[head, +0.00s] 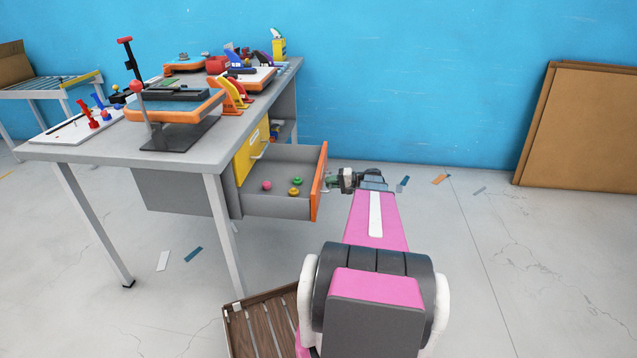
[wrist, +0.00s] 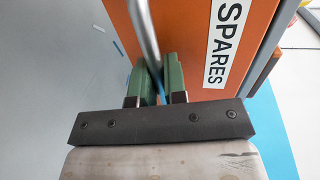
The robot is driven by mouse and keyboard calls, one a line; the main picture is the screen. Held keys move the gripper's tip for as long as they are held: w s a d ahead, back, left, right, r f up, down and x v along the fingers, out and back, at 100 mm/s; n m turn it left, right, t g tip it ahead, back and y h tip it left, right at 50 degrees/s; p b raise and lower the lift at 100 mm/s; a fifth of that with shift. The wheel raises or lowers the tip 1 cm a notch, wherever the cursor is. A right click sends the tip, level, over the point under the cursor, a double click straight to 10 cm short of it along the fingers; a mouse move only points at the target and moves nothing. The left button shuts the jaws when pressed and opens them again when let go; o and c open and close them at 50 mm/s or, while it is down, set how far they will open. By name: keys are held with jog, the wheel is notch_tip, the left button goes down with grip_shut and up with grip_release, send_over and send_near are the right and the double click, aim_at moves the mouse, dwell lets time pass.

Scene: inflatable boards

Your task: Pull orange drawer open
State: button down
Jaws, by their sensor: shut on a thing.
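The orange drawer (head: 319,184) stands pulled out from the grey workbench, below a yellow drawer front (head: 252,150). Its grey inside shows, with a few small coloured knobs lying in it. In the wrist view the orange front (wrist: 188,40) bears a white label reading SPARES (wrist: 228,42). A metal bar handle (wrist: 143,35) runs down between my green fingers. My gripper (wrist: 158,80) is shut on this handle. In the head view my gripper (head: 335,178) is at the outer side of the orange front; the handle is hidden there.
The grey workbench (head: 75,150) carries several tools and fixtures. A slatted wooden piece (head: 262,325) lies on the floor near my arm. Cardboard panels (head: 580,125) lean on the blue wall at right. Scraps lie on the floor; the floor right of the drawer is mostly free.

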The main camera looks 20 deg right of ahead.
jog(key=shift+v, duration=0.8)
jog(key=shift+f, duration=0.2)
jog(key=c, duration=1.2)
grip_release()
jog(key=v, duration=1.1)
jog(key=shift+w, duration=0.1)
